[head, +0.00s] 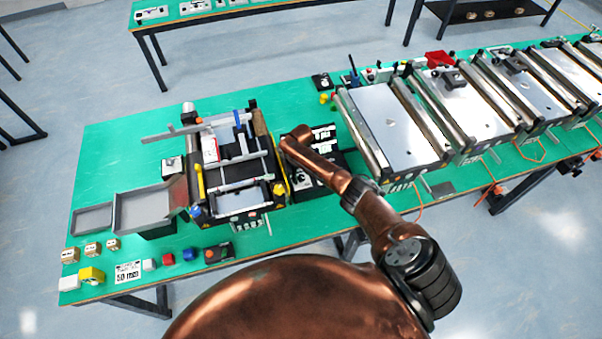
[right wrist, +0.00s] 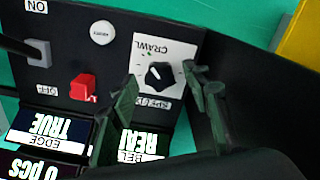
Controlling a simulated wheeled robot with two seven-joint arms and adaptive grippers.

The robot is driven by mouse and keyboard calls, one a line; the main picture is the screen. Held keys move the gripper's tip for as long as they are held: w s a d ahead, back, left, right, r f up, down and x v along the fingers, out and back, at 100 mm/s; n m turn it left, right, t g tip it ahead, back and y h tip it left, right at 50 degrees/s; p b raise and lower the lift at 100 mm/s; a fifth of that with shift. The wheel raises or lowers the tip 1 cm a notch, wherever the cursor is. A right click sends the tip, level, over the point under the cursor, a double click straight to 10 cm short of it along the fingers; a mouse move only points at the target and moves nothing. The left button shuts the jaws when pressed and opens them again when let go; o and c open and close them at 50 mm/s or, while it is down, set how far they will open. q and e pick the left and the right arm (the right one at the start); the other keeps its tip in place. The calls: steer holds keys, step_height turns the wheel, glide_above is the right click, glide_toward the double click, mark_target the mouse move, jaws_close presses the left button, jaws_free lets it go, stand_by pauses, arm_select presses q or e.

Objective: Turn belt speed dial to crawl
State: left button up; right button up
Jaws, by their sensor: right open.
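The belt speed dial (right wrist: 158,75) is a black knob on a white plate marked CRAWL and SPEED, seen in the right wrist view. Its exact setting is hard to read. My right gripper (right wrist: 161,80) is open, with one dark green finger on each side of the dial in the picture. I cannot tell whether the fingers touch the knob. The plate is on a black control box (right wrist: 115,62). In the head view my copper right arm (head: 345,185) reaches over this box, and its fingers are hard to make out. My left gripper is not in view.
Close to the dial are a red switch (right wrist: 84,88), a round white button (right wrist: 103,32), a grey lever switch (right wrist: 38,53) and display panels (right wrist: 45,135). A small conveyor machine (head: 250,215) stands left of the box, and a line of conveyors (head: 395,130) stands right.

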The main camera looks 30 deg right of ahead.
mark_target(301, 177)
step_height(301, 177, up, 12)
stand_by(0.5)
stand_by(0.4)
